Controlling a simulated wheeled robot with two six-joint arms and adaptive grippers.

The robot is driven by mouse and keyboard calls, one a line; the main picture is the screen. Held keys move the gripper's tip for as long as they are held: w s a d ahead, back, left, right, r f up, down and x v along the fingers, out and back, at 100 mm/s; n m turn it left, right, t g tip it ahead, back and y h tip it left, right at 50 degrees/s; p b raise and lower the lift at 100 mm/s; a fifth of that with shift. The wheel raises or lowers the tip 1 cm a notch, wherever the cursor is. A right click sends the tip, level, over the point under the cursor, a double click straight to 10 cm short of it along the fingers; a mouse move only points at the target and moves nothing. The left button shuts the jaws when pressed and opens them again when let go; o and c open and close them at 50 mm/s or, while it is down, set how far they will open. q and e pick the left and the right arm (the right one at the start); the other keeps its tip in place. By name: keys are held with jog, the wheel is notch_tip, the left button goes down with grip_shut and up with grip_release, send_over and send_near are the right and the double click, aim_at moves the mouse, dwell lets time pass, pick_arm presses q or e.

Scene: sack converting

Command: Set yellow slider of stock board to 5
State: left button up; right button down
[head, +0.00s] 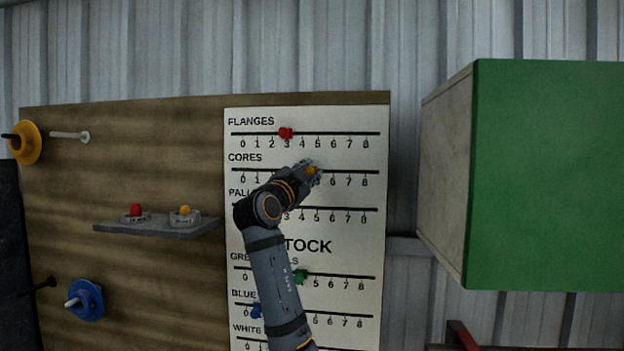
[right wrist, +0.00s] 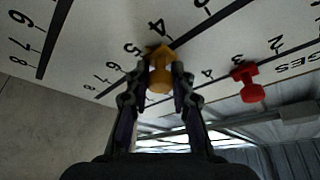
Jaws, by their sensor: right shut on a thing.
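The stock board (head: 345,225) is a white panel of labelled slider rows, each numbered 0 to 8. The yellow slider (head: 311,171) is on the CORES row, roughly between 4 and 5. In the right wrist view, the yellow slider (right wrist: 158,82) sits between the two fingers on its line, near the numbers 4 and 5. My right gripper (head: 309,168) is shut on the yellow slider; it also fills the lower middle of the right wrist view (right wrist: 159,80). My right arm hides part of the CORES and PALLETS rows. My left gripper is not in view.
A red slider (head: 286,133) is at about 3 on the FLANGES row above. Green (head: 300,276) and blue (head: 257,311) sliders are lower down. A shelf (head: 160,229) with a red and a yellow-topped item juts out at left. A green-faced box (head: 545,175) stands out at right.

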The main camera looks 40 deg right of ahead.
jog(key=shift+w+a+f, duration=0.1)
jog(key=shift+w+f, duration=0.05)
jog(key=c, duration=1.4)
grip_release()
jog(key=shift+s+d, duration=0.75)
jog(key=shift+s, duration=0.2)
jog(key=shift+o, duration=1.3)
jog(key=shift+s+d+r, duration=0.15)
jog(key=shift+s+r, duration=0.05)
jog(key=shift+s, duration=0.1)
jog(key=shift+w+a, duration=0.2)
jog(key=shift+w, duration=0.1)
jog(key=shift+w+a, duration=0.2)
jog(key=shift+w, duration=0.05)
jog(key=shift+a+f, duration=0.1)
jog(key=shift+a, duration=0.05)
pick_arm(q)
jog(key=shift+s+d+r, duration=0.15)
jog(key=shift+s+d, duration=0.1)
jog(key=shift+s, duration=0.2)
pick_arm(e)
jog(key=v, duration=1.1)
jog(key=shift+s+a, duration=0.25)
jog(key=shift+s, duration=0.05)
jog(key=shift+f, duration=0.1)
